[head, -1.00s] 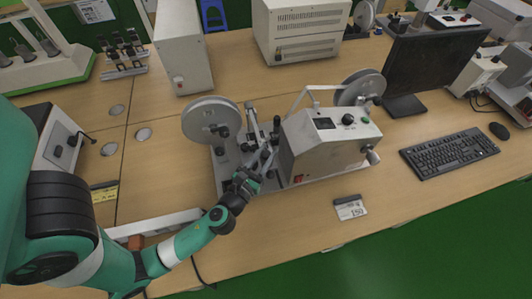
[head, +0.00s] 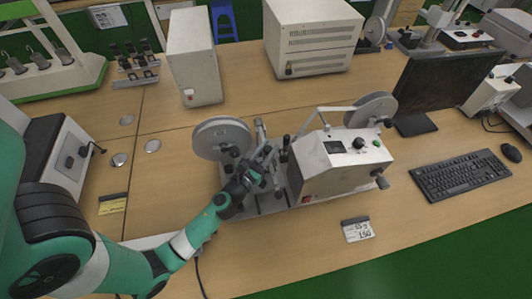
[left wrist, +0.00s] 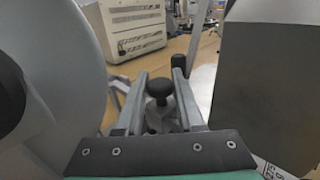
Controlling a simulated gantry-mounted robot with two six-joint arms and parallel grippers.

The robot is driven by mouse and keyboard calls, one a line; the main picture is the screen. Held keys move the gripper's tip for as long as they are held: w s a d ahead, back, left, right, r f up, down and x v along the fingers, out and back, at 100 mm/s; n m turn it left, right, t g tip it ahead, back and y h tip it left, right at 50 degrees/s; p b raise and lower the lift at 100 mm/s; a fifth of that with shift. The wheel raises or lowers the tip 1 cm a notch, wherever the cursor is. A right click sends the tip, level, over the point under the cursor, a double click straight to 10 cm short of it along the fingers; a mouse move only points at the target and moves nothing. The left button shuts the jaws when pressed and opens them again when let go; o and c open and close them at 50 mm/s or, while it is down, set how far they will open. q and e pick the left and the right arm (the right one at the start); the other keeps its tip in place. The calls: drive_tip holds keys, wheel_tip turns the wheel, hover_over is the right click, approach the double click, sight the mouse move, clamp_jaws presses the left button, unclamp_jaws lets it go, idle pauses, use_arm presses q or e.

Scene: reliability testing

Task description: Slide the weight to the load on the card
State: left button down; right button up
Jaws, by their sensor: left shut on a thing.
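My left gripper (head: 266,160) reaches in over the tester's arm assembly, between the left wheel (head: 221,139) and the white control box. In the left wrist view, the two fingers stand either side of a grey piece with a black knob (left wrist: 159,88), apparently the weight, and are shut on it. The head view shows the weight only poorly because the gripper covers it. Any scale marks are too small to read. My right gripper is not in view.
A monitor (head: 449,82), keyboard (head: 462,163) and mouse (head: 511,153) stand to the right. A tall white box (head: 195,58) and a vented cabinet (head: 312,38) stand behind the tester. The bench around the card is clear.

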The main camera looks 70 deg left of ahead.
use_arm(q)
drive_tip(key=shift+f, duration=0.15)
drive_tip(key=c, duration=1)
unclamp_jaws()
drive_tip(key=shift+a, duration=0.1)
drive_tip(key=o, duration=0.4)
drive_tip(key=shift+a, duration=0.15)
drive_tip(key=shift+o, duration=0.2)
drive_tip(key=b+v, duration=0.2)
drive_tip(key=v, duration=0.9)
drive_tip(key=shift+s+d, duration=0.2)
drive_tip(key=shift+d, duration=0.15)
